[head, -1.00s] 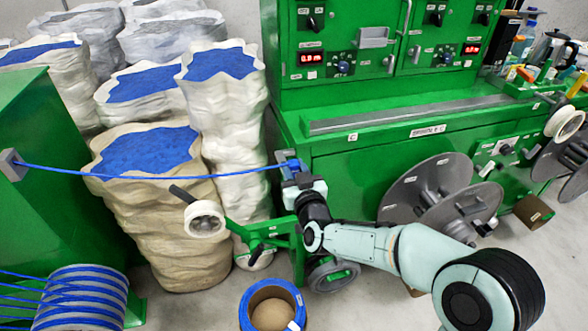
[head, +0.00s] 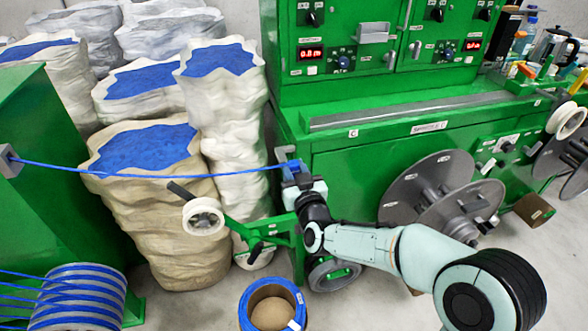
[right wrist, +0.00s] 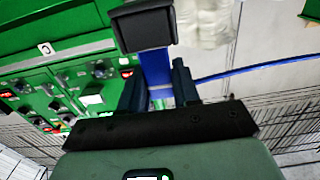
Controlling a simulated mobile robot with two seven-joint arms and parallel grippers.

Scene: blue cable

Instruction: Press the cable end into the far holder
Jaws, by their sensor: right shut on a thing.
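The blue cable (head: 150,174) runs taut from a grey holder (head: 10,162) on the left green machine to my right gripper (head: 289,170) by the green bench's left corner. In the right wrist view the cable (right wrist: 260,70) comes in from the right towards my gripper (right wrist: 158,88). The gripper's dark fingers are shut on the cable end, around a blue piece (right wrist: 155,66). A dark block (right wrist: 143,24) stands just beyond the fingertips, close to the blue piece; I cannot tell whether they touch. My left gripper is not in view.
Sacks of blue granules (head: 145,150) stand behind and below the cable. The green bench (head: 350,170) is right of the gripper, with grey reels (head: 415,185) on its front. A green stand with a white roller (head: 203,217) and a blue coil (head: 272,304) are below.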

